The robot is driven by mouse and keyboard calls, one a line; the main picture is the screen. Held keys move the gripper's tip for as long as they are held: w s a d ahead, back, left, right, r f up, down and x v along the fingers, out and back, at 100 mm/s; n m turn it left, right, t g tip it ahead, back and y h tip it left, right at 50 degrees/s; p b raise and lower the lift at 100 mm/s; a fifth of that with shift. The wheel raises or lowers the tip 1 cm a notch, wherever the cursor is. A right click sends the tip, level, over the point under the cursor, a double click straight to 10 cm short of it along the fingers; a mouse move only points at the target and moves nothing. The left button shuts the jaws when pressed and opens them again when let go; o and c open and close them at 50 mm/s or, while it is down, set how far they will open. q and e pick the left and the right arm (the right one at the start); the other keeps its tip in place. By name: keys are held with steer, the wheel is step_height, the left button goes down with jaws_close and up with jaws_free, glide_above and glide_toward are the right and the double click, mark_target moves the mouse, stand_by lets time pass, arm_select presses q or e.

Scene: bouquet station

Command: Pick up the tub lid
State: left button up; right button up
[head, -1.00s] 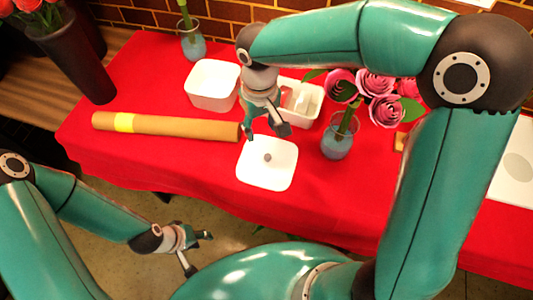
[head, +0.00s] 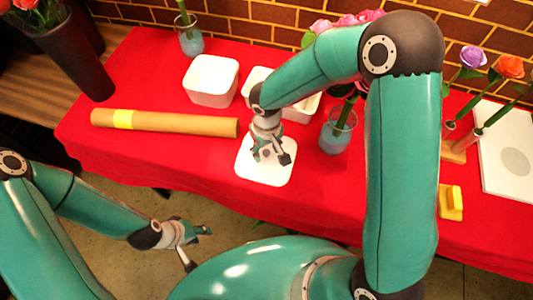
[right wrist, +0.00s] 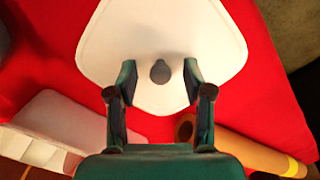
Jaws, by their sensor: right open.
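The white tub lid (head: 265,175) lies flat on the red cloth near the table's front edge. In the right wrist view the lid (right wrist: 160,28) has a small grey knob (right wrist: 160,71) at its middle. My right gripper (head: 271,157) is open above the lid and partly hides it in the head view. My left gripper (head: 197,248) is open and empty, in front of the table, away from the lid.
A white tub (head: 211,82) and a second white container (head: 308,108) stand behind the lid. A brown paper roll (head: 175,124) lies to its left. A glass vase (head: 337,132) with flowers stands to its right. A yellow object (head: 451,203) sits further right.

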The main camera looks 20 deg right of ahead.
steer(key=shift+f, duration=0.4)
steer(key=shift+c, duration=0.2)
steer(key=shift+s, duration=0.1)
jaws_close()
